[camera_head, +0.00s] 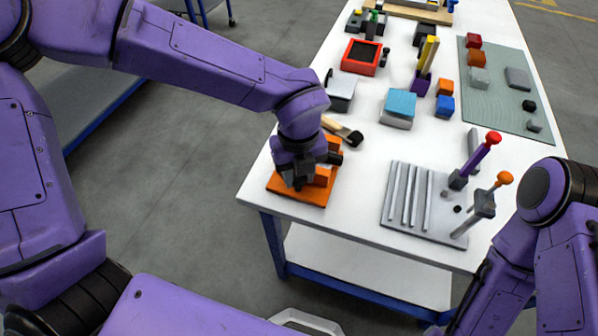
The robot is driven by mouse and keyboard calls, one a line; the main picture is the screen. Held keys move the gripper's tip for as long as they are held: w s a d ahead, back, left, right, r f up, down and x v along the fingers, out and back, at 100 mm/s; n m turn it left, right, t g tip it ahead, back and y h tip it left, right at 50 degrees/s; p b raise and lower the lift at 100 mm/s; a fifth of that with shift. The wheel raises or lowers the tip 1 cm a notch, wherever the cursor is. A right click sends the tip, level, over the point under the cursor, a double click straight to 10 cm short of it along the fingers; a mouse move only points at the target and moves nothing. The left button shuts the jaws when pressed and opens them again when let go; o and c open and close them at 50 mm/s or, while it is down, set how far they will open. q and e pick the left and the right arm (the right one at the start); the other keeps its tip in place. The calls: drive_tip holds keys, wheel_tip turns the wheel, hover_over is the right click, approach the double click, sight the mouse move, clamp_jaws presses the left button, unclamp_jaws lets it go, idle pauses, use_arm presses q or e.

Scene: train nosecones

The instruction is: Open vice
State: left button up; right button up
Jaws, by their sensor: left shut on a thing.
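The orange vice (312,190) sits at the near left corner of the white table. Its flat orange base and parts of its blocky jaws show. My left gripper (298,180) comes down over it from above and is shut on a part of the vice. The fingers and the exact part held are mostly hidden by the dark gripper body. Whether the vice jaws stand apart cannot be told. My right arm shows at the lower right, with its gripper out of view.
A hammer (345,131) lies just behind the vice. A grey grooved plate (408,196) with purple-handled and orange-topped tools stands to the right. Boxes, a red tray (361,57) and a green mat (503,83) with blocks lie farther back. Bare table (365,185) separates vice and plate.

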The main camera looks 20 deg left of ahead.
use_arm(q)
drive_tip(key=shift+w+r, duration=0.2)
drive_tip(key=shift+w, duration=0.05)
drive_tip(key=o, duration=1)
drive_tip(key=shift+a, duration=0.15)
drive_tip(key=shift+o, duration=0.2)
drive_tip(key=shift+a, duration=0.1)
drive_tip(key=shift+f, duration=0.1)
